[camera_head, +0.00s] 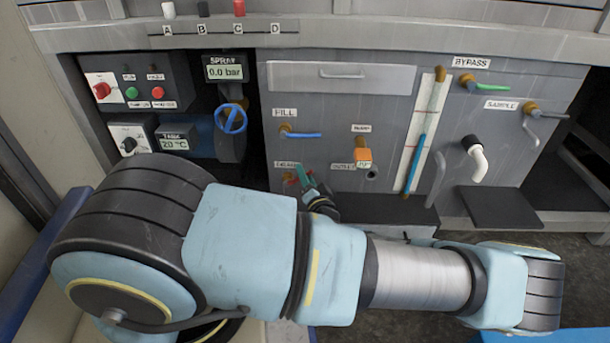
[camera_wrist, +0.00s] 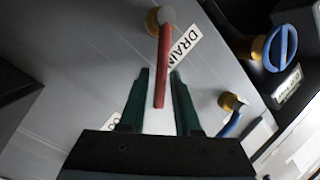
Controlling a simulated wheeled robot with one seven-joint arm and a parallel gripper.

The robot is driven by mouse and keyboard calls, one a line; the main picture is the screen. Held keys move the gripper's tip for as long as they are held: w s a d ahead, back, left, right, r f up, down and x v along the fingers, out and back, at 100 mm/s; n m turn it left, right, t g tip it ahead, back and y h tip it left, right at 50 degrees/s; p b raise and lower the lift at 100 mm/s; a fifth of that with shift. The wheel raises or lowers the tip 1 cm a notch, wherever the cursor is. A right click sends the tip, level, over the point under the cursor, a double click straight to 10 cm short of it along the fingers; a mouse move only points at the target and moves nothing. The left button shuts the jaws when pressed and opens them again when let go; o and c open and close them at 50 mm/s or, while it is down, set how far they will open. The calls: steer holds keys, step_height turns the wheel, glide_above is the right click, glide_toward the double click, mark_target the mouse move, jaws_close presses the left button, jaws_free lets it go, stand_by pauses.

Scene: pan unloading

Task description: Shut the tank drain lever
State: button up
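The drain lever (camera_wrist: 161,70) is a red bar on a grey pivot with a brass fitting (camera_wrist: 152,20), beside the DRAIN label (camera_wrist: 186,46). In the wrist view it points down the picture, at a slant to the label's text. In the head view only a small bit of red (camera_head: 290,181) shows under the label. My gripper (camera_wrist: 160,72) has two dark green fingers, standing apart on either side of the lever, whose free end lies between them. Gaps show on both sides of the bar. In the head view my gripper (camera_head: 303,177) is at the panel, partly hidden by my arm.
The blue fill lever (camera_head: 304,134) is above, also near my gripper in the wrist view (camera_wrist: 230,121). A blue handwheel (camera_head: 230,118) is to the left. An orange-handled fitting (camera_head: 363,155) is to the right. A dark ledge (camera_head: 388,209) juts out below.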

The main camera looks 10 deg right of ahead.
jaws_close()
stand_by(1.1)
